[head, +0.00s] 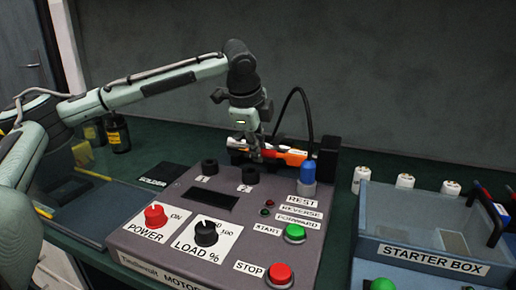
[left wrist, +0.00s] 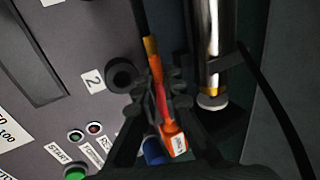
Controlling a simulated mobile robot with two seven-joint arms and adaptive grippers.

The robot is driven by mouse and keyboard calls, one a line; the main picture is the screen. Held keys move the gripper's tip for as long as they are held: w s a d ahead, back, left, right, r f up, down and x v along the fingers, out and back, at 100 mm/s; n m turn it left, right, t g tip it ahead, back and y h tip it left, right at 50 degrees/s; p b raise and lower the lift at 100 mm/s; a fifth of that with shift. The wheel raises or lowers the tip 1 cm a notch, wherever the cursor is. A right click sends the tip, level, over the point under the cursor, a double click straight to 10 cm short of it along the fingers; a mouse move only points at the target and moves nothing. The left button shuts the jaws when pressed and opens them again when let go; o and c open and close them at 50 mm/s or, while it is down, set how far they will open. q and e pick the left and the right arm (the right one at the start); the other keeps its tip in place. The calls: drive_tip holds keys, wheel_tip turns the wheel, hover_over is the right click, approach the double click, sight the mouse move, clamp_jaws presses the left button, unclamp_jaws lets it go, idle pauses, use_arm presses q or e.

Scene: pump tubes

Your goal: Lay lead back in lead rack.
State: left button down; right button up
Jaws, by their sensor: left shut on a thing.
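My left gripper (head: 262,155) is shut on an orange and red lead (head: 293,157) with a white label, above the back of the motor control panel. In the left wrist view the lead (left wrist: 174,135) runs lengthwise between the fingers (left wrist: 160,98), its label near the bottom. A thin black cable (head: 305,100) arcs over beside the gripper. A dark upright block (head: 328,158) stands behind the panel's back right corner; I cannot tell whether it is the lead rack. My right gripper is not in view.
A silver tube (left wrist: 207,40) in a black holder lies close beside the gripper. The panel (head: 180,222) has two black sockets, a blue-topped knob (head: 308,172) and several buttons. The starter box (head: 410,228) stands at right, with white cylinders behind it.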

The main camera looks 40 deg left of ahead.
use_arm(q)
drive_tip(key=shift+f, duration=0.3)
drive_tip(key=c, duration=1.6)
unclamp_jaws()
drive_tip(key=shift+c, duration=0.2)
drive_tip(key=shift+r, duration=0.1)
drive_tip(key=shift+r, duration=0.3)
drive_tip(key=v, duration=1.2)
drive_tip(key=shift+r, duration=0.2)
